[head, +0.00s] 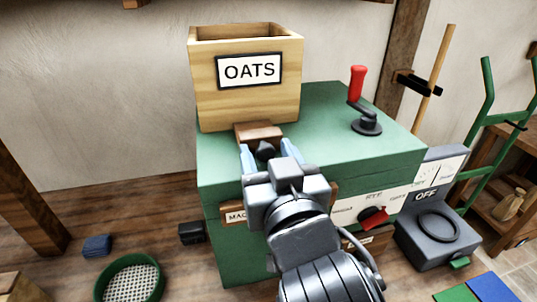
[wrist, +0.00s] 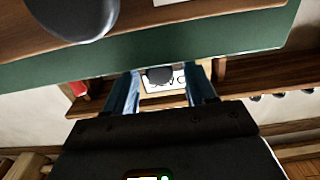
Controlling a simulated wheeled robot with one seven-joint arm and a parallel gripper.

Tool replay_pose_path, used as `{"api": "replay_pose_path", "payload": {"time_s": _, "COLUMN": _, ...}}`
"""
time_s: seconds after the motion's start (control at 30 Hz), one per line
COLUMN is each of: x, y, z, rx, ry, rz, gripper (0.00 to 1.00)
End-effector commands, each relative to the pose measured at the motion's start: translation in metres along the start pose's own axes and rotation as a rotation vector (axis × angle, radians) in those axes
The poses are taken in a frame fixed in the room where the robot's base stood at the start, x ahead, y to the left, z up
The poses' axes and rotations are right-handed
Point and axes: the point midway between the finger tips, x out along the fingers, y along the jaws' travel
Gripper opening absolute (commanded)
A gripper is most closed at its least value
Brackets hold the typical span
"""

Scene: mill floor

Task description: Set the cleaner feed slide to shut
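The green cleaner (head: 330,110) stands in the middle of the head view with a wooden OATS hopper (head: 220,95) on top. The brown feed slide (head: 258,131) sticks out at the foot of the hopper, with a dark knob (head: 265,151) at its front. My gripper (head: 265,155) is at this knob, its blue fingers apart on either side. In the wrist view the knob (wrist: 160,75) shows between the open fingers (wrist: 161,92), with gaps at both sides. A pale marked plate (wrist: 155,88) shows behind it. My gripper hides part of the cleaner's front, and I cannot read the slide's setting.
A red-handled crank (head: 357,90) stands on the cleaner's top at right. A red switch knob (head: 373,217) is on its front. A grey box marked OFF (head: 420,245) stands to the right. A green sieve (head: 130,278) and a blue block (head: 97,245) lie at left.

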Motion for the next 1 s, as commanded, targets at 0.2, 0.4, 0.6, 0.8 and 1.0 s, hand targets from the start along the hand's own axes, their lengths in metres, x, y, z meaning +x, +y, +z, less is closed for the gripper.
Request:
{"api": "replay_pose_path", "payload": {"time_s": 0.2, "x": 0.0, "y": 0.0, "z": 0.0, "rx": 0.0, "ry": 0.0, "rz": 0.0, "gripper": 0.34}}
{"api": "replay_pose_path", "payload": {"time_s": 0.4, "x": 0.0, "y": 0.0, "z": 0.0, "rx": 0.0, "ry": 0.0, "rz": 0.0, "gripper": 0.15}}
{"api": "replay_pose_path", "payload": {"time_s": 0.6, "x": 0.0, "y": 0.0, "z": 0.0, "rx": 0.0, "ry": 0.0, "rz": 0.0, "gripper": 0.0}}
{"api": "replay_pose_path", "payload": {"time_s": 0.8, "x": 0.0, "y": 0.0, "z": 0.0, "rx": 0.0, "ry": 0.0, "rz": 0.0, "gripper": 0.0}}
{"api": "replay_pose_path", "payload": {"time_s": 1.0, "x": 0.01, "y": 0.001, "z": 0.0, "rx": 0.001, "ry": 0.0, "rz": 0.002, "gripper": 0.0}}
